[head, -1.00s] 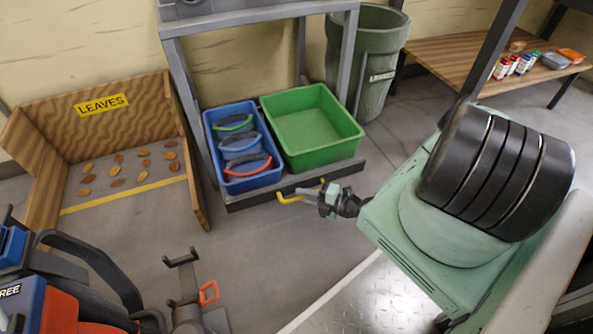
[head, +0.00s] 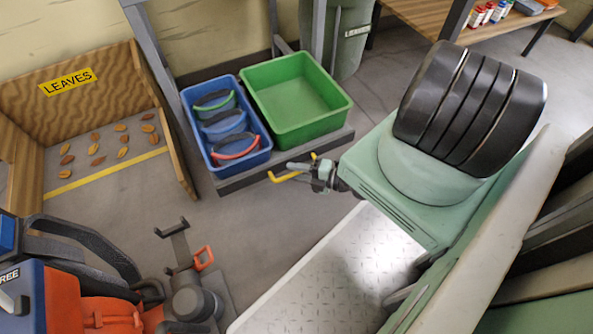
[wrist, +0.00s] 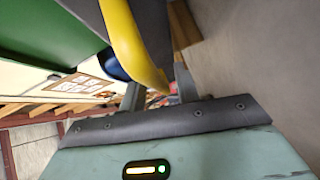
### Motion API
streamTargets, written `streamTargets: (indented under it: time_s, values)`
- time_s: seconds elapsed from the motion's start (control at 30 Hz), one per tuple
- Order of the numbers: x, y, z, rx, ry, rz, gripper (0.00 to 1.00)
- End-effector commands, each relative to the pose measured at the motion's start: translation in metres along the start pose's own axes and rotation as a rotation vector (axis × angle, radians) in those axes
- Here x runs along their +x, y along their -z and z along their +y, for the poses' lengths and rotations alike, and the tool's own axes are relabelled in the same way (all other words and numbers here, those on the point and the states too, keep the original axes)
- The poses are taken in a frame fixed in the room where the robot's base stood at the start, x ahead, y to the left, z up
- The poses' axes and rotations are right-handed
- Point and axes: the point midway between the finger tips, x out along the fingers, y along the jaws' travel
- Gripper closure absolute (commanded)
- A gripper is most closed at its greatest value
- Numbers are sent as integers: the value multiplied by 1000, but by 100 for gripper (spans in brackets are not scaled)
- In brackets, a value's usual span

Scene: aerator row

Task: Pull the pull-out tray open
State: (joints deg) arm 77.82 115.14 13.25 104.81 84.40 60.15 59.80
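The pull-out tray (head: 243,182) is a low dark grey platform carrying a blue bin and a green bin. It stands out toward me from under a grey frame. Its yellow handle (head: 285,178) is on the front edge and shows large in the wrist view (wrist: 132,48). My gripper (head: 302,166) reaches it from the right. In the wrist view the handle passes between the two dark fingers of my gripper (wrist: 158,88), which look closed on it. The exact contact is partly hidden.
The blue bin (head: 187,97) holds several handled items; the green bin (head: 332,112) looks empty. A wooden leaves bay (head: 110,83) stands left. Blue and orange equipment (head: 75,295) is at the lower left. Grey floor in front of the tray is clear.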

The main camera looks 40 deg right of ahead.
Motion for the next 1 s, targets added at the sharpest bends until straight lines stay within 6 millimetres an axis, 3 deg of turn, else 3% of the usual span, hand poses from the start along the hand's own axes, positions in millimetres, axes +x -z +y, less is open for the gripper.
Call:
streamTargets:
  time_s: [0.3,0.47,1.0]
  values:
    - [-1,0,0,0,1,-1,66]
    - [-16,-1,1,-2,3,-2,66]
    - [-136,-1,1,-2,3,-3,66]
